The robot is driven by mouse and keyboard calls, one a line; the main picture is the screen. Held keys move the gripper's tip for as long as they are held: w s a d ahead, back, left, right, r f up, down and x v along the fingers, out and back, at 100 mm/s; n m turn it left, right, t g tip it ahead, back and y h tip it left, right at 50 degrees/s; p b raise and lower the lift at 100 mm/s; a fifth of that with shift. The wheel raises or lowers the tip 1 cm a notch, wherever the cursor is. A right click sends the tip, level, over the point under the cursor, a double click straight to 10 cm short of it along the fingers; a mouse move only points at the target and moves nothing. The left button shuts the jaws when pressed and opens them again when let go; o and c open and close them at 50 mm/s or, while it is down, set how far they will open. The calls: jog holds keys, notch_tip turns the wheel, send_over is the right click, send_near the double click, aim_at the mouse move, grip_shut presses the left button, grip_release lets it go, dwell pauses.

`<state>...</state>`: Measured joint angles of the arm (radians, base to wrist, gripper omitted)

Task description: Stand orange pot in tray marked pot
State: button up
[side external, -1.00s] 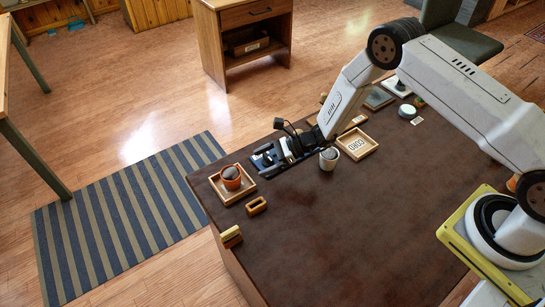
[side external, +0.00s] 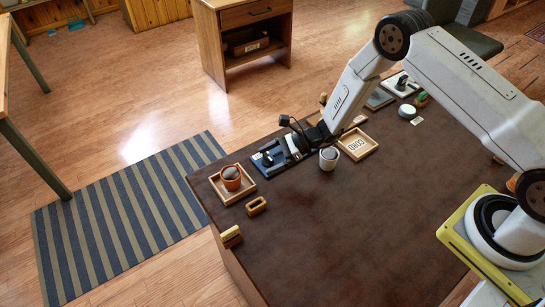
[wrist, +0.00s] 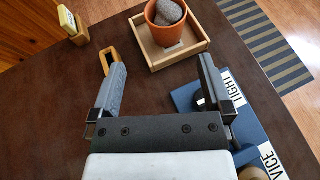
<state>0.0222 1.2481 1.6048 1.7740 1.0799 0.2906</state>
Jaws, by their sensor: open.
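The orange pot (side external: 231,175) holds a grey stone and stands upright inside a small wooden tray (side external: 222,197) at the left end of the dark table. The wrist view shows the pot (wrist: 163,36) within the walls of the tray (wrist: 193,52), with a small pale label partly visible in front of it; I cannot read it. My gripper (side external: 268,155) is open and empty, beside the tray and apart from the pot. In the wrist view my fingers (wrist: 156,74) are spread wide, with bare table between them and the tray beyond.
A blue board (wrist: 252,128) with white labels lies under my gripper. A pale pot (side external: 329,160) with a grey stone and the CORD tray (side external: 357,145) are to the right. A wooden loop (side external: 256,206) and a yellow-topped block (side external: 231,236) sit near the left edge. The table's front is clear.

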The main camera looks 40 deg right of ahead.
jog(key=s+d+r+n+g+h, duration=0.1)
jog(key=s+d+r+n+h, duration=0.5)
jog(key=s+r+n, duration=0.3)
jog(key=s+d+r+n+g+h, duration=0.1)
jog(key=s+d+r+n+h, duration=0.5)
jog(key=s+d+r+n, duration=0.2)
jog(key=s+r+n, duration=0.2)
jog(key=s+n, duration=0.2)
jog(key=n, duration=0.1)
jog(key=shift+r, duration=0.15)
